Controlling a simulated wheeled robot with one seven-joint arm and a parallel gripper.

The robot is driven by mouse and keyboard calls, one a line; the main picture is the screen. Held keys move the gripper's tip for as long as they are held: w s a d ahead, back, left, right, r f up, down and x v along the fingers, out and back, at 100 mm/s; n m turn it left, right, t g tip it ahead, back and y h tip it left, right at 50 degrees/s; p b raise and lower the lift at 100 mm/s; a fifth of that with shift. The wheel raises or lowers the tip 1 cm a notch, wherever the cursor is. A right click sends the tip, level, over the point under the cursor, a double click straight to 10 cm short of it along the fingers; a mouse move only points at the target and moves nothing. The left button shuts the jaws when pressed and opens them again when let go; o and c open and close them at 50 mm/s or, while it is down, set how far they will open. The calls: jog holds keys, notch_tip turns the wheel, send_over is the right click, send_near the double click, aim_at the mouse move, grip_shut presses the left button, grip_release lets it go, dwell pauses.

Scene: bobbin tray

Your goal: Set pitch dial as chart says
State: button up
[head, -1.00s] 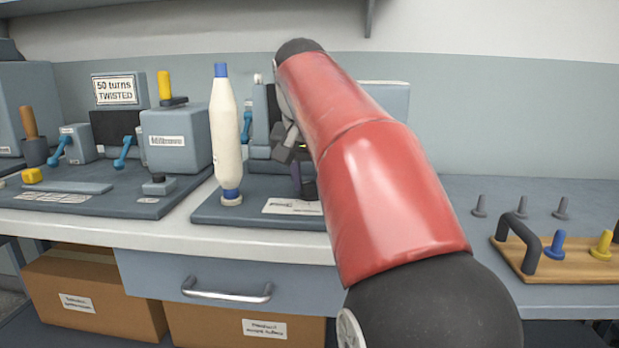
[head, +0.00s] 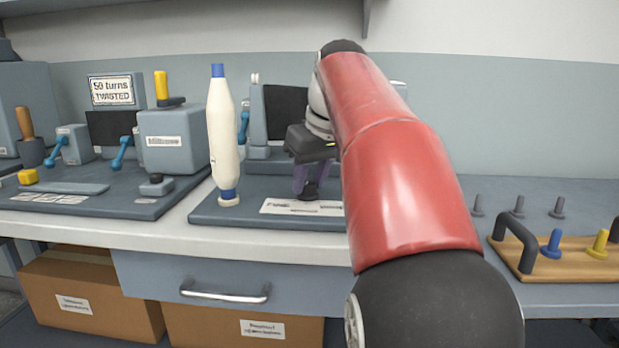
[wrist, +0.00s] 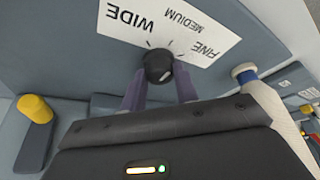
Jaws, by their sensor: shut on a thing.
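The pitch dial (wrist: 157,63) is a small dark round knob at the edge of a white scale card (wrist: 200,28) reading WIDE, MEDIUM and FINE. A pale mark shows on the dial's lower right; I cannot tell exactly which word it points to. My gripper (wrist: 161,84) has its purple fingers on either side of the dial, shut on it. In the head view my gripper (head: 308,178) reaches down to the dial (head: 310,192) behind the scale card (head: 297,207). No chart is readable in these frames.
A white bobbin cone (head: 223,140) with blue ends stands just left of the dial. A machine with a "50 turns TWISTED" sign (head: 112,91) and blue levers is farther left. A wooden tray (head: 560,257) with blue and yellow pegs lies right.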

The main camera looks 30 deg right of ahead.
aim_at(321, 204)
jog(key=shift+n, duration=0.5)
jog(key=o, duration=1)
jog(key=shift+v, duration=3.9)
jog(key=shift+d, duration=0.15)
